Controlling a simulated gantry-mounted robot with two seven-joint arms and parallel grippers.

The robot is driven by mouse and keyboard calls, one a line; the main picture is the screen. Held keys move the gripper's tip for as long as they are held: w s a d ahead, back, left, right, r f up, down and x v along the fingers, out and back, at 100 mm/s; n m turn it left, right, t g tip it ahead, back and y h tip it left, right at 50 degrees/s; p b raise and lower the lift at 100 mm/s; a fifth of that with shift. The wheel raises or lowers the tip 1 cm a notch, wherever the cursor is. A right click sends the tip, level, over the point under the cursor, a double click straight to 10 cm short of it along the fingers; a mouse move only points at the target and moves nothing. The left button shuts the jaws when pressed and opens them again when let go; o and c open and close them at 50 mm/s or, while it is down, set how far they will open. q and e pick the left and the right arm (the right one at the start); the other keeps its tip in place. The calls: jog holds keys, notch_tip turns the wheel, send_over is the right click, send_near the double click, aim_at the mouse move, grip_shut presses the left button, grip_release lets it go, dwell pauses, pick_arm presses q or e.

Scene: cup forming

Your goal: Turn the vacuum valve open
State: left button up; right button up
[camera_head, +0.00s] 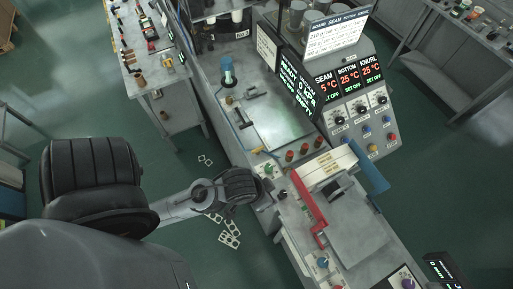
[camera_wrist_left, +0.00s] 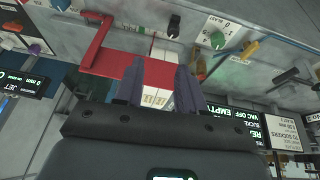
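My left arm comes in from the left in the head view, and its gripper (camera_head: 262,195) is at the near side of the bench, partly hidden by the wrist. In the left wrist view the two dark fingers (camera_wrist_left: 160,72) stand apart with a gap between them. White and red machine parts show behind the gap, and nothing is clearly held. A green knob (camera_wrist_left: 217,40) on a white labelled plate and a small yellow handle (camera_wrist_left: 249,50) lie beyond the fingers, apart from them. A display (camera_wrist_left: 215,110) reads "VAC OFF EMPTY". My right gripper is not visible.
A red bar (camera_head: 308,198) and a blue bar (camera_head: 369,169) flank the press on the bench. A control panel (camera_head: 362,127) with knobs and temperature displays stands behind. Several white pieces lie on the green floor (camera_head: 175,255). A black knob (camera_wrist_left: 174,25) is near the green one.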

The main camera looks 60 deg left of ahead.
pick_arm(q)
notch_tip(320, 180, down, 2)
jog(key=w+n+t, duration=0.2)
jog(key=w, duration=0.1)
jog(key=m+g+b, duration=0.2)
jog(key=b, duration=0.6)
send_near(256, 149)
jog(key=b+x, duration=0.2)
jog(key=x, duration=0.7)
jog(key=shift+w, duration=0.25)
grip_shut()
